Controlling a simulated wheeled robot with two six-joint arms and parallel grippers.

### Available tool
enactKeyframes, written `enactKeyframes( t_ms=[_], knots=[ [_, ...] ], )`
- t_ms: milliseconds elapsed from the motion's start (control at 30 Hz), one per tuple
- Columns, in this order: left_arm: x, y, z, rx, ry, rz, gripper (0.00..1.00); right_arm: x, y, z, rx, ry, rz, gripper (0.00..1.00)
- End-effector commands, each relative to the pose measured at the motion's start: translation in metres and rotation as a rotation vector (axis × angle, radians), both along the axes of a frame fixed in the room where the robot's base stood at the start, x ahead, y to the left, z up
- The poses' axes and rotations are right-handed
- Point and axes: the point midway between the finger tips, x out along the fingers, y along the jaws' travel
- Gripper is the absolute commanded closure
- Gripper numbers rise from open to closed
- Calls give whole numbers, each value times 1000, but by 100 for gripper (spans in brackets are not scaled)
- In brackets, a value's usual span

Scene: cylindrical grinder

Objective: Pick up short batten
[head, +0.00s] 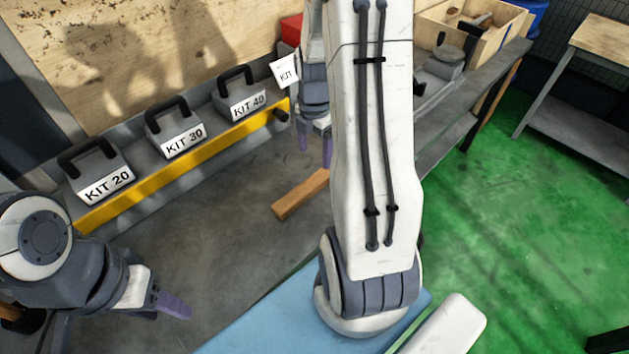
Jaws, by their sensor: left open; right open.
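A short wooden batten (299,195) lies on the grey surface near the middle of the head view. Its right end is hidden behind my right arm. My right gripper (315,147) is open and empty, with its purple fingers pointing down. In the picture it is just above the batten and looks apart from it. My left gripper (170,304) is open at the lower left, well away from the batten.
Kit boxes with black handles, KIT 20 (106,185), KIT 30 (184,140) and KIT 40 (247,105), stand behind a yellow rail (180,165). A wooden crate (505,25) is at the upper right. Grey surface around the batten's left is clear.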

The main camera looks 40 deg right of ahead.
Motion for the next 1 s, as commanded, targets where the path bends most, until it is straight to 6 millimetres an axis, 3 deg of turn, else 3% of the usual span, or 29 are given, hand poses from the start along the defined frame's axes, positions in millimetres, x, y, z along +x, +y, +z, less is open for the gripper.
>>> enactKeyframes(
  t_ms=[200,433,700,1000],
  knots=[
    [0,0,0,0,0,0,50,-1,0,-35,3,4,4,15],
    [0,0,3,0,0,0,50,-2,1,-52,3,3,3,15],
    [0,0,8,0,0,0,50,-3,0,-90,2,3,3,15],
    [0,0,8,0,0,0,50,-3,0,-97,0,0,2,15]
  ],
)
